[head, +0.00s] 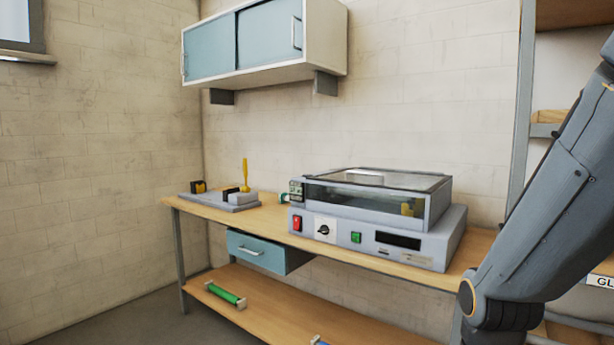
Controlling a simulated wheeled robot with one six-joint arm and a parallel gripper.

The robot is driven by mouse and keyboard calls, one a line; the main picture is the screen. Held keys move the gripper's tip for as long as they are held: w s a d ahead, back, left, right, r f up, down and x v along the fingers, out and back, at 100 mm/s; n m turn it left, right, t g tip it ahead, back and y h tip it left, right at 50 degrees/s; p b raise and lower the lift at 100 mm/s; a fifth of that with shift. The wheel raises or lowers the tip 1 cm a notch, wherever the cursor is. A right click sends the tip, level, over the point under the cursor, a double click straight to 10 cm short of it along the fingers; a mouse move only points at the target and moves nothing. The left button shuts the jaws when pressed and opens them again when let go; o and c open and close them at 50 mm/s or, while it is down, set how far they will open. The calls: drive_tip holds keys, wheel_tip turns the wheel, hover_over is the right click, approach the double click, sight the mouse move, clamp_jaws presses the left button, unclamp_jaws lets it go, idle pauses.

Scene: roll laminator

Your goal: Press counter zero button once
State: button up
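The roll laminator (440,245) is a grey machine with a clear-windowed cover, standing on the wooden workbench. Its front panel has a red rocker switch (297,223) at the left, a dark rotary knob (324,230) on a white plate, a green button (356,237) and a dark display (397,240), which looks blank. Small marks lie below the display, too small to read. I cannot tell which control is the counter zero button. My arm crosses the right side of the head view, but my gripper is outside the picture.
The workbench (222,214) has a blue drawer (262,252), which sticks out, and a lower shelf (285,300) with a green roll (227,294). A grey device with a yellow lever (245,174) stands left of the laminator. A wall cabinet (265,42) hangs above.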

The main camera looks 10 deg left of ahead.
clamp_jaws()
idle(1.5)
